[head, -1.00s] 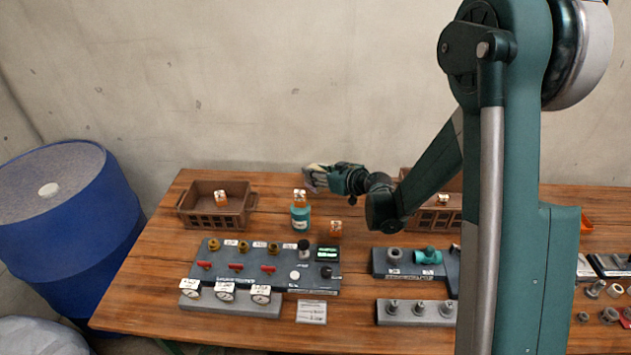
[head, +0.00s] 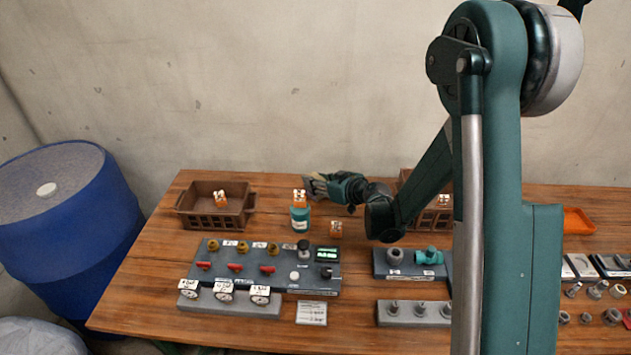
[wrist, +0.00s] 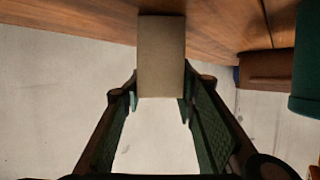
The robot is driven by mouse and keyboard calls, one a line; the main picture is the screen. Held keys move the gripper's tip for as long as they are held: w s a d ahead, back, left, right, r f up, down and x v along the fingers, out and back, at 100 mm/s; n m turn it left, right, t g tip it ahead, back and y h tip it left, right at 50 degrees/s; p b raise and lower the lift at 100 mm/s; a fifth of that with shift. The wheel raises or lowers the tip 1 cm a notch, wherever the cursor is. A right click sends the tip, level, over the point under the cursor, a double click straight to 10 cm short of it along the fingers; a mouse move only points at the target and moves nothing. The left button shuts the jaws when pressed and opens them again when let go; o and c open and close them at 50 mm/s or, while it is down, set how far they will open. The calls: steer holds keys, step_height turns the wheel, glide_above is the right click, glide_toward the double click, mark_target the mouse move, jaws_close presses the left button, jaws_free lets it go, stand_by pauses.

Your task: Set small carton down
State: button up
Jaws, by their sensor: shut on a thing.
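The small carton (wrist: 161,56) is a plain grey-brown box between the fingertips of my gripper (wrist: 160,99) in the wrist view. My gripper is shut on it and holds it by its near end. In the head view my gripper (head: 318,186) is low over the back edge of the table, right of and behind the teal bottle. The carton is too small and too mixed with the fingers there to make out clearly. Whether it touches the table (wrist: 60,12) cannot be told.
A brown crate (head: 184,208) is at left, another (head: 407,182) behind my arm. A valve panel (head: 225,280) is in front.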

steer(key=shift+f, duration=0.15)
steer(key=o, duration=1)
steer(key=shift+r, duration=0.25)
steer(key=p+v, duration=0.2)
steer(key=v, duration=1)
steer(key=shift+f, duration=0.15)
